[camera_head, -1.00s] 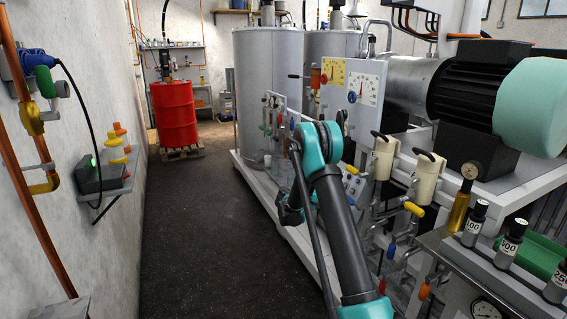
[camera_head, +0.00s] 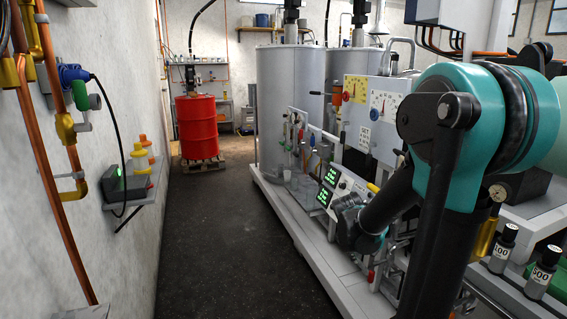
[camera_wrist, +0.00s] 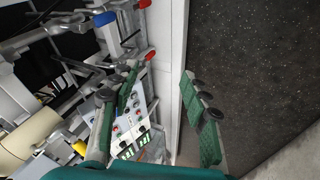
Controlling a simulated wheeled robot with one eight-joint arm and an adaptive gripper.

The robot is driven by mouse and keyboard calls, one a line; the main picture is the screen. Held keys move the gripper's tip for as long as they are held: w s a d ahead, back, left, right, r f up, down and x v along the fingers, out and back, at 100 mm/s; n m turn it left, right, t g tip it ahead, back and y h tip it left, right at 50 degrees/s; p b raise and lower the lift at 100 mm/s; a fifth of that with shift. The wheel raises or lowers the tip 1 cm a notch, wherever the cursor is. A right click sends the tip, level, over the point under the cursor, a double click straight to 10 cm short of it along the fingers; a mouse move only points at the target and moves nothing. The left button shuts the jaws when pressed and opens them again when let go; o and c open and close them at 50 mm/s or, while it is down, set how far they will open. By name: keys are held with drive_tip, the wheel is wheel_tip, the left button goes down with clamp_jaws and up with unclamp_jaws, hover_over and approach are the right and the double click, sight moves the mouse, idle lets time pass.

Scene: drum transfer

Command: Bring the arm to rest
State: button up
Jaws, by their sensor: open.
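My gripper (camera_wrist: 158,88) is open in the wrist view, with its two green padded fingers apart and nothing between them. It is above the edge of the machine's pale base frame (camera_wrist: 170,50), with the dark floor to the right. In the head view my arm is folded at the right, its large teal joint close to the camera. The arm's far end is low beside the control panel (camera_head: 343,190); its fingers cannot be made out there.
Valves and pipes crowd the machine side. A wall shelf (camera_head: 140,188) is at left. A red drum (camera_head: 197,127) stands on a pallet (camera_head: 202,163) at the back. The dark floor aisle (camera_head: 215,240) is clear.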

drive_tip(key=s+a+f+y, duration=0.1)
drive_tip(key=s+a+y, duration=0.1)
drive_tip(key=s, duration=0.6)
drive_tip(key=s+a+f+m+y, duration=0.1)
drive_tip(key=s+a+f+y, duration=0.1)
drive_tip(key=s+a, duration=0.3)
drive_tip(key=s, duration=0.2)
drive_tip(key=shift+s+f, duration=0.2)
drive_tip(key=shift+s, duration=0.15)
